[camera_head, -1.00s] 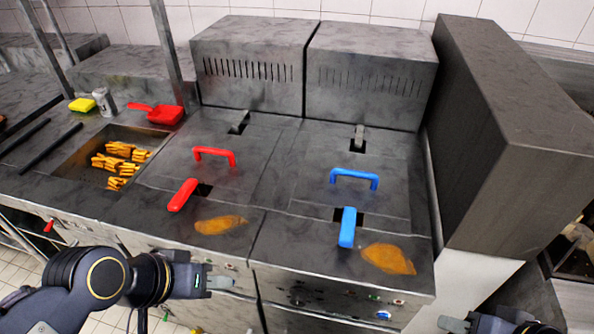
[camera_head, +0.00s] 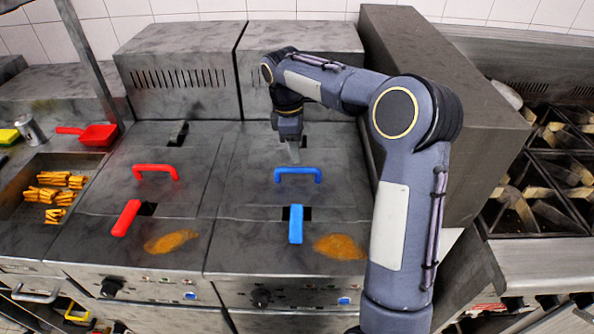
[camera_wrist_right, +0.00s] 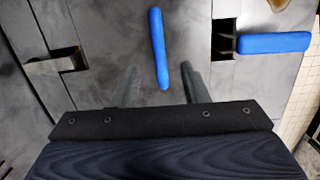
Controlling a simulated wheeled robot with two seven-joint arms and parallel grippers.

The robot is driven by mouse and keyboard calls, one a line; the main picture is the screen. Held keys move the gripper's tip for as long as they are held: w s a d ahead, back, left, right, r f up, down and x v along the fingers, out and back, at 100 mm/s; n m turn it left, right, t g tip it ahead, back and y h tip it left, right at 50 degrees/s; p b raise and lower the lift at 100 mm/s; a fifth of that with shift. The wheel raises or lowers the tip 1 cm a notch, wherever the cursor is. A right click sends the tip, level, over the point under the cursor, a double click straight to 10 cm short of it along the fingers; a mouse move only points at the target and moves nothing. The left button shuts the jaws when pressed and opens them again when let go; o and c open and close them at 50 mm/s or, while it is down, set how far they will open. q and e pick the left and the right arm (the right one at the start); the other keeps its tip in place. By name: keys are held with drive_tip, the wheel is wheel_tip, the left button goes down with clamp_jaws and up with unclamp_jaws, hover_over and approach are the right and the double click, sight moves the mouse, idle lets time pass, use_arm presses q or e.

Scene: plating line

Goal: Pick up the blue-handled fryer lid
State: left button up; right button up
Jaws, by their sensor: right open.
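The fryer lid (camera_head: 250,190) on the right-hand fryer is a flat grey panel that lies closed. Its arched blue handle (camera_head: 298,172) stands up from it. My right gripper (camera_head: 293,154) is open and points down just behind this handle in the head view. In the right wrist view the blue handle (camera_wrist_right: 158,45) runs lengthwise between the lines of the two open fingers (camera_wrist_right: 160,85), its near end close to the fingertips. The fingers are not closed on it. My left gripper is out of view.
A second blue handle (camera_head: 296,224) projects at the fryer's front. The left fryer has a red arched handle (camera_head: 155,170) and a red front handle (camera_head: 126,218). Grey housings (camera_head: 300,65) stand behind, and a tall grey block (camera_head: 440,80) stands to the right.

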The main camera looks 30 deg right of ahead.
sight(298, 168)
drive_tip(key=shift+w+d+f, duration=0.15)
drive_tip(key=shift+w+f, duration=0.25)
drive_tip(key=shift+w, duration=0.05)
drive_tip(key=shift+f+n, duration=0.3)
drive_tip(key=shift+f, duration=0.05)
drive_tip(key=f, duration=0.4)
drive_tip(key=s+f, duration=0.1)
drive_tip(key=f, duration=0.2)
drive_tip(key=shift+d+p, duration=0.2)
drive_tip(key=shift+p, duration=0.1)
drive_tip(key=shift+c, duration=0.2)
clamp_jaws()
drive_tip(key=shift+r, duration=0.1)
